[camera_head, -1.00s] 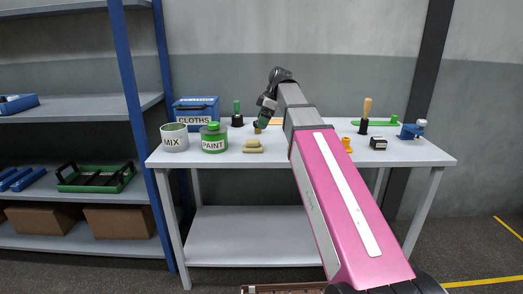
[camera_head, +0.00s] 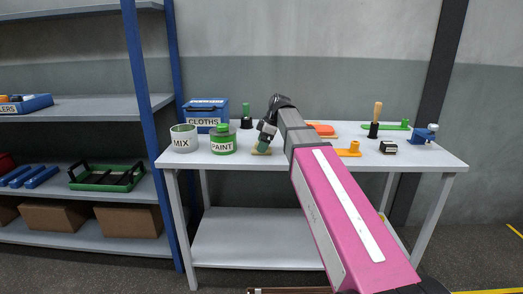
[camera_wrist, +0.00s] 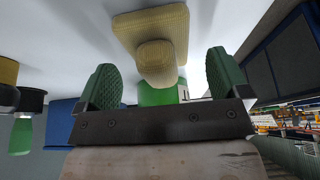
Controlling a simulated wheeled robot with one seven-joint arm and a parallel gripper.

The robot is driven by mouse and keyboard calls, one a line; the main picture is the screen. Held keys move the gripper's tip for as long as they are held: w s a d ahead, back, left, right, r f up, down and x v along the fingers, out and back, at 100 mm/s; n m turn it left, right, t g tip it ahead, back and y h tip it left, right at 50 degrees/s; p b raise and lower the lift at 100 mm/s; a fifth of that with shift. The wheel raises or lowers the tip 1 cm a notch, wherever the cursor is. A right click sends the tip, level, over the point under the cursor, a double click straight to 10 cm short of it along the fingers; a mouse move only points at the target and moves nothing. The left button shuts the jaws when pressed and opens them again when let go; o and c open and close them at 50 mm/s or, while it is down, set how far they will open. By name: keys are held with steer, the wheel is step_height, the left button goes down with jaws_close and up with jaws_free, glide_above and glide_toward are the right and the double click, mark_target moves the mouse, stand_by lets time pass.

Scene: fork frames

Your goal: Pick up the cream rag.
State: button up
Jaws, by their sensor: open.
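The cream rag (camera_head: 256,152) lies near the front edge of the white table, right of the green-lidded PAINT can, and my gripper partly hides it. In the wrist view the rag (camera_wrist: 150,25) shows a woven flat part and a rounded, rolled part toward me. My gripper (camera_head: 263,142) is at the rag. In the wrist view its green fingers (camera_wrist: 163,65) are spread apart, with the rolled part of the rag in the gap between them. A clear gap shows on each side, and neither finger visibly presses on it.
The PAINT can (camera_head: 223,140) and grey MIX can (camera_head: 184,138) stand to the left. The blue CLOTHS box (camera_head: 205,116) is behind. An orange block (camera_head: 322,130), an orange-yellow item (camera_head: 349,150) and a black box (camera_head: 388,147) are to the right. A blue-posted shelf (camera_head: 142,110) stands left.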

steer(key=shift+a+f, duration=0.25)
steer(key=shift+f, duration=0.35)
steer(key=c, duration=1)
steer(key=shift+r, duration=0.1)
step_height(320, 180, up, 10)
steer(key=shift+f, duration=0.1)
steer(key=shift+o, duration=0.3)
steer(key=o, duration=0.3)
steer(key=c, duration=0.5)
